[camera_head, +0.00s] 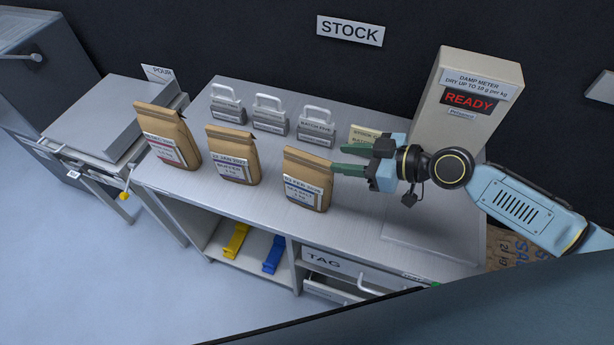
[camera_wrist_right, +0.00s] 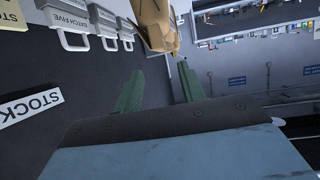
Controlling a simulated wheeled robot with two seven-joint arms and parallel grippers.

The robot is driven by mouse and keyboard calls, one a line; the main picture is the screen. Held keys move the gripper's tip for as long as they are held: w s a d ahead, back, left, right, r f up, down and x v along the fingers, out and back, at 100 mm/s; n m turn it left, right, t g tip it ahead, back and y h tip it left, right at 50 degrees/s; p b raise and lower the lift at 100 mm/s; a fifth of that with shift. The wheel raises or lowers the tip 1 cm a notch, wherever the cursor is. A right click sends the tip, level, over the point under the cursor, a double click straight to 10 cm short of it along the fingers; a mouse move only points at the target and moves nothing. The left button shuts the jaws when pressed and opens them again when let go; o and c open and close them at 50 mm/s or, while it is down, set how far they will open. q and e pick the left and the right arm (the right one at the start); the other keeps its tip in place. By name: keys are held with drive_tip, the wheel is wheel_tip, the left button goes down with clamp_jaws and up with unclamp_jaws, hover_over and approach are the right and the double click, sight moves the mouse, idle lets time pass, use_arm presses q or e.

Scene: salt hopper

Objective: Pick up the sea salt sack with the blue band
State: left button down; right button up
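Three brown paper sacks stand upright in a row on the table. The right sack (camera_head: 307,179) has a blue band and a label that seems to read sea salt. The middle sack (camera_head: 233,156) has a dark bluish or purple band, and the left sack (camera_head: 167,137) has a red one. My right gripper (camera_head: 346,159) is open just right of the right sack, fingers pointing at it; one fingertip overlaps its edge in the picture. In the right wrist view a sack (camera_wrist_right: 157,24) lies just beyond the open fingers (camera_wrist_right: 160,80); contact is unclear. My left gripper is not in view.
Several grey handled blocks (camera_head: 270,114) stand behind the sacks, with a pale yellow card (camera_head: 364,133). The damp meter (camera_head: 462,110) reads READY behind my right gripper. Below the table (camera_head: 200,192) are a yellow scoop-like piece (camera_head: 236,241), a blue one (camera_head: 273,254) and a drawer marked TAG.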

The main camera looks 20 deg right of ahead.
sight(313, 158)
drive_tip(key=p+x, duration=0.1)
drive_tip(key=x, duration=0.6)
drive_tip(key=shift+a+f+p, duration=0.2)
drive_tip(key=shift+f+p, duration=0.05)
drive_tip(key=shift+p, duration=0.15)
drive_tip(key=shift+w+a+f, duration=0.25)
clamp_jaws()
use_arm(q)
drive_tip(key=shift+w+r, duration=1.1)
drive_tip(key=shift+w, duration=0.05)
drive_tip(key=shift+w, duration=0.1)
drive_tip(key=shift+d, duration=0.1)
use_arm(e)
drive_tip(key=shift+w+r, duration=0.15)
drive_tip(key=shift+r, duration=0.1)
